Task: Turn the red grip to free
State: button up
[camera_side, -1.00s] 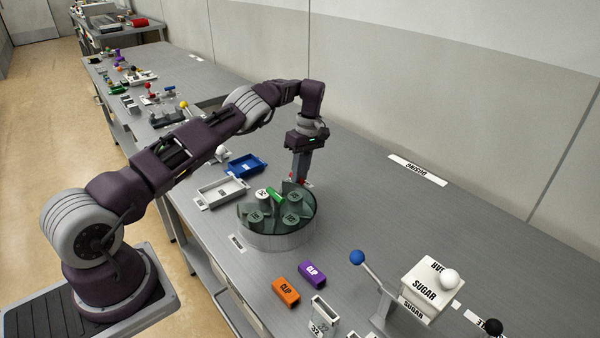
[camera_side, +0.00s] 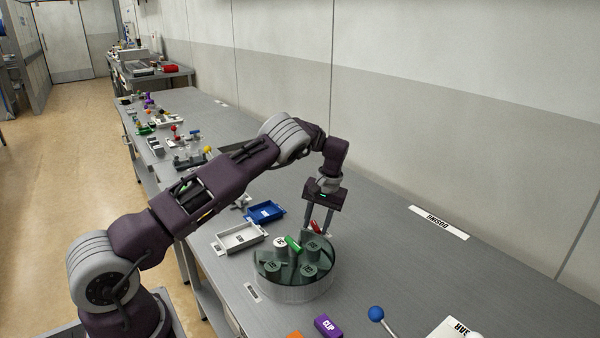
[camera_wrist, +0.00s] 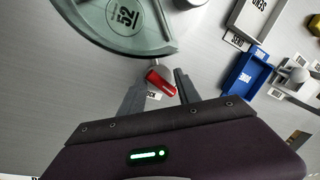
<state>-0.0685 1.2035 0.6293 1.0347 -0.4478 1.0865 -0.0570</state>
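The red grip (camera_wrist: 160,83) shows in the wrist view between my two fingers, beside the rim of the round dryer hood. A label under it is partly covered; only the letters "CK" can be read. In the side view the red grip (camera_side: 315,227) is at the far edge of the green hood (camera_side: 297,282). My gripper (camera_wrist: 158,88) is open, with a finger on each side of the grip and a visible gap to each. In the side view my gripper (camera_side: 319,228) points down over the grip.
A green handle (camera_side: 293,242) lies on top of the hood, among several numbered round caps. A white tray (camera_side: 240,237) and a blue tray (camera_side: 265,212) stand left of and behind it. A purple clip (camera_side: 328,326) and a blue-knobbed lever (camera_side: 376,314) are in front.

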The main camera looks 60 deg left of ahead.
aim_at(318, 229)
jog(key=m, duration=0.4)
jog(key=m+t, duration=0.1)
jog(key=shift+s+a+m, duration=0.2)
jog(key=shift+s+m, duration=0.05)
jog(key=shift+m, duration=0.15)
jog(key=shift+r+m, duration=0.15)
jog(key=shift+m, duration=0.65)
jog(key=r, duration=0.3)
jog(key=d+r, duration=0.1)
jog(key=r, duration=0.2)
jog(key=shift+w+d+r, duration=0.1)
jog(key=shift+d+r, duration=0.05)
jog(key=shift+r, duration=0.25)
jog(key=s+d+r+t+h, duration=0.1)
jog(key=s+d+r, duration=0.6)
jog(key=r, duration=0.3)
jog(key=s+d+r+n+t+h, duration=0.1)
jog(key=s+d+r+t, duration=0.1)
jog(key=s+d+r, duration=0.5)
notch_tip(318, 229, up, 4)
jog(key=s, duration=0.3)
jog(key=shift+d+r+h, duration=0.15)
jog(key=shift+d+h, duration=0.1)
jog(key=shift+h, duration=0.05)
jog(key=shift+w, duration=0.1)
